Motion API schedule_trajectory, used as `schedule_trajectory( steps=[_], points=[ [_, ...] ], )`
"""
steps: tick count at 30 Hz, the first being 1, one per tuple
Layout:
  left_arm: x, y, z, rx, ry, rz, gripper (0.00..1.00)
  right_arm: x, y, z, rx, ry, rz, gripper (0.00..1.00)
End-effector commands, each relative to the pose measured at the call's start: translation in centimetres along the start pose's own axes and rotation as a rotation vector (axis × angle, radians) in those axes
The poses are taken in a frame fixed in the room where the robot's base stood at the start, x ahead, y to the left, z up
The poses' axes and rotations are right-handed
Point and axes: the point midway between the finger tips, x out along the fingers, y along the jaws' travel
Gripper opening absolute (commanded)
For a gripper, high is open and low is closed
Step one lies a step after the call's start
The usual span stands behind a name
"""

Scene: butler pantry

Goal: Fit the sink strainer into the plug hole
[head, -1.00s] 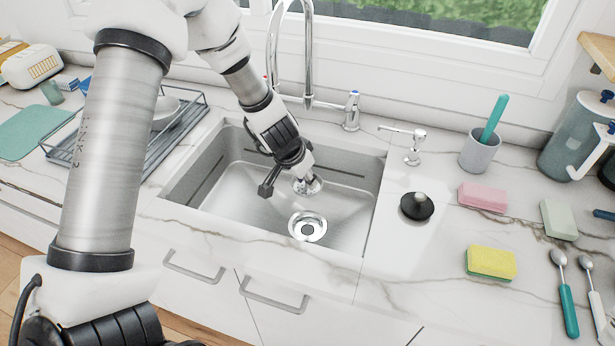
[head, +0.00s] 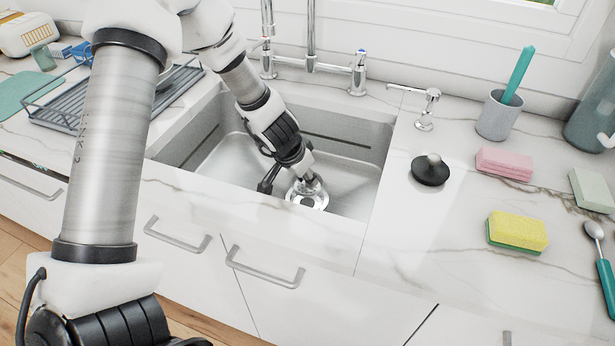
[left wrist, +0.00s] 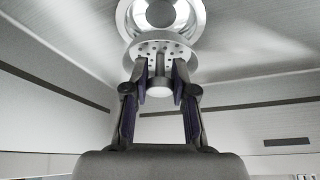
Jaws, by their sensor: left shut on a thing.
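The sink strainer (left wrist: 178,50) is a metal disc with small holes and a knob. My left gripper (left wrist: 160,80) is shut on its knob in the left wrist view. In the head view the left gripper (head: 306,178) reaches down into the sink, and the strainer (head: 311,187) shows partly at its tip. The plug hole (head: 318,202) is a bright metal ring with a dark centre in the sink floor, partly covered by the strainer. In the left wrist view the plug hole (left wrist: 198,14) lies just beyond the strainer; the strainer looks off its centre and apart from it. My right gripper is out of view.
The steel sink (head: 350,172) has walls around the gripper, and the tap (head: 311,45) stands behind. A black plug (head: 431,172), a pink sponge (head: 504,163) and a yellow sponge (head: 517,231) lie on the right counter. A dish rack (head: 75,118) stands left.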

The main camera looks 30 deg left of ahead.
Motion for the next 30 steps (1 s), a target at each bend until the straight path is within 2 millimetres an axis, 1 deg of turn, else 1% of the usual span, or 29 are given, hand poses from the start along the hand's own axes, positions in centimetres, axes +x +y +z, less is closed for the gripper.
schedule_trajectory(
  steps=[1,3,13,18,26,27,30],
  points=[
    [1.1,-0.1,0.5,-0.002,0.000,0.000,0.00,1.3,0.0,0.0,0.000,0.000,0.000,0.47],
    [1.9,-0.2,0.9,0.000,0.001,0.000,0.00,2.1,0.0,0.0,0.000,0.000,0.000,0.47],
    [5.3,-0.6,1.6,-0.002,0.000,-0.002,0.00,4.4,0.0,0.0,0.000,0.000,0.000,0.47],
    [6.0,-0.7,1.7,-0.003,0.000,-0.002,0.00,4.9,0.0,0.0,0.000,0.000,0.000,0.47],
    [6.0,-0.7,1.7,-0.004,0.000,-0.002,0.00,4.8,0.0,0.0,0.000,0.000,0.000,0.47],
    [6.0,-0.7,1.7,-0.004,0.000,-0.002,0.33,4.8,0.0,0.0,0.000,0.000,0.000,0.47],
    [6.0,-0.7,1.7,-0.004,0.000,-0.002,0.33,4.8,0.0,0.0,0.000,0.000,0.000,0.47]
  ],
)
